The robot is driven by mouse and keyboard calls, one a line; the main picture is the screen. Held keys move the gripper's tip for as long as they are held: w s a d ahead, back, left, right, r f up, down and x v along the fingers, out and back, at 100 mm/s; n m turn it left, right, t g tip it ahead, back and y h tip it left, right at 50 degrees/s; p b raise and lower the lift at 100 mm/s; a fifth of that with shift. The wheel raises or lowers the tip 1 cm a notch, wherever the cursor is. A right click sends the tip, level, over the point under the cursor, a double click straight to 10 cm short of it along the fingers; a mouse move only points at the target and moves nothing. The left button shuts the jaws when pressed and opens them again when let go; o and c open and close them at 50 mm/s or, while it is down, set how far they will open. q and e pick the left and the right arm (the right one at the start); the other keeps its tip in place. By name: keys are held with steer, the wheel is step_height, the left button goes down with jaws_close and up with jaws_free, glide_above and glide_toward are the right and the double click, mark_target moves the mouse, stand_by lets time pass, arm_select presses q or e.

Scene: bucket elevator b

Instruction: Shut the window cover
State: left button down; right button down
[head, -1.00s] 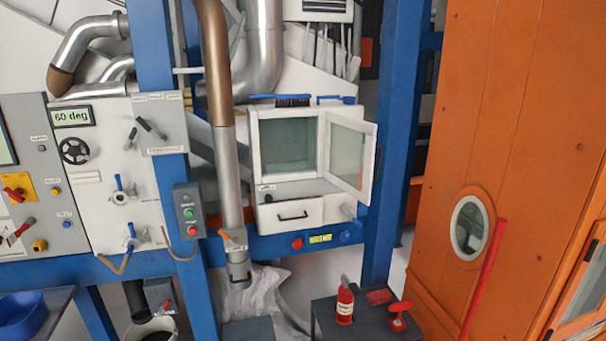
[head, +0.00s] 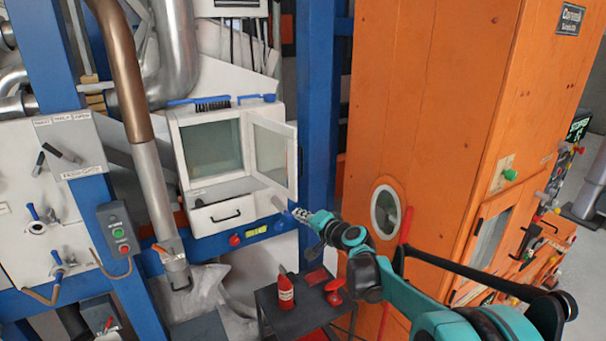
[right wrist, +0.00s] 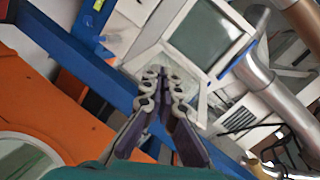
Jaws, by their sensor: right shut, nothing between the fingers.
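The window cover (head: 270,152) is a white-framed glass door on a white cabinet (head: 178,152). It stands swung open to the right of the window opening (head: 213,148). My right gripper (head: 300,212) is just below the cover's lower right corner, and I cannot tell whether they touch. In the right wrist view my right gripper (right wrist: 162,75) is shut and empty, with its fingers in front of the tilted cover (right wrist: 188,76). The window opening (right wrist: 210,35) shows beyond it there. My left gripper is not in view.
A blue post (head: 317,110) stands right of the cover, and a large orange cabinet (head: 430,110) stands beyond it. A grey pipe (head: 155,190) runs down left of the window. A red bottle (head: 285,290) stands on a dark cart (head: 265,300) below.

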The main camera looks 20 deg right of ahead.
steer(key=w+d+m+t+p, duration=0.2)
steer(key=w+d+m, duration=0.1)
steer(key=w+d, duration=0.35)
steer(key=m+t+h+p, duration=0.2)
steer(key=m, duration=0.2)
glide_toward(299, 178)
steer(key=w+d, duration=0.3)
steer(key=w, duration=0.5)
steer(key=s+a, duration=0.1)
steer(key=a, duration=0.1)
steer(key=s+a, duration=0.1)
steer(key=shift+s+a+r, duration=0.1)
steer(key=shift+a+r, duration=0.05)
steer(key=shift+a, duration=0.25)
